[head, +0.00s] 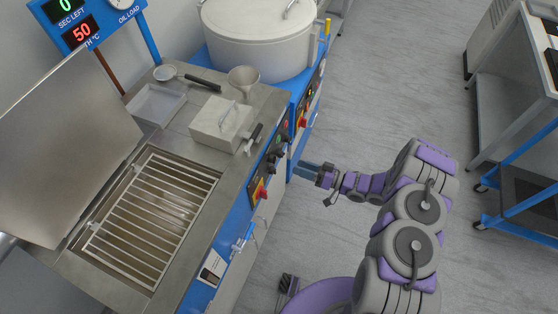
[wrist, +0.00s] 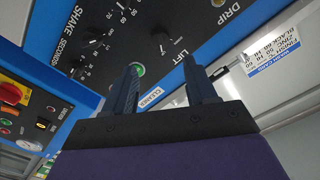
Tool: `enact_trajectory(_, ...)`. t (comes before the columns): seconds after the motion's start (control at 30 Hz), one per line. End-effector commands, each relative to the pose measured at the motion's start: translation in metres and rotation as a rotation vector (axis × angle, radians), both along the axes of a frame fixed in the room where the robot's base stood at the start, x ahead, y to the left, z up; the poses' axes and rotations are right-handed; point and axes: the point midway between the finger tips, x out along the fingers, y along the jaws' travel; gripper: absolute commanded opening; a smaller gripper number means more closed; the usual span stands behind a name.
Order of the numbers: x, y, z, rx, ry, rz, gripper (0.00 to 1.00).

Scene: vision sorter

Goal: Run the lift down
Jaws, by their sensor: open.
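The lift control (wrist: 160,38), a small black switch by the word LIFT, is on the dark panel in the wrist view. Its exact position is hard to tell. My gripper (wrist: 165,80) is open and empty, its two fingers pointing at this panel, with the switch seen beyond the gap between them. I cannot tell whether a finger touches the panel. In the head view my gripper (head: 301,168) is by the machine's blue front, right of the panel. The metal rack (head: 150,218) is in the open tank, its lid raised at left.
A shake-seconds knob (wrist: 90,37) and a green button (wrist: 138,69) are close to my fingers. The display (head: 75,22) reads 0 and 50. The floor at right is clear up to a blue cart (head: 520,205).

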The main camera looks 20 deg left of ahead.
Motion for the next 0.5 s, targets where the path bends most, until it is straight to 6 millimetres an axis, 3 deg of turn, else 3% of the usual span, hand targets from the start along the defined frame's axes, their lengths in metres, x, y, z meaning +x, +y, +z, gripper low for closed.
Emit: enact_trajectory(0.5,0.006,0.076,-0.001,0.001,-0.005,0.003,0.56)
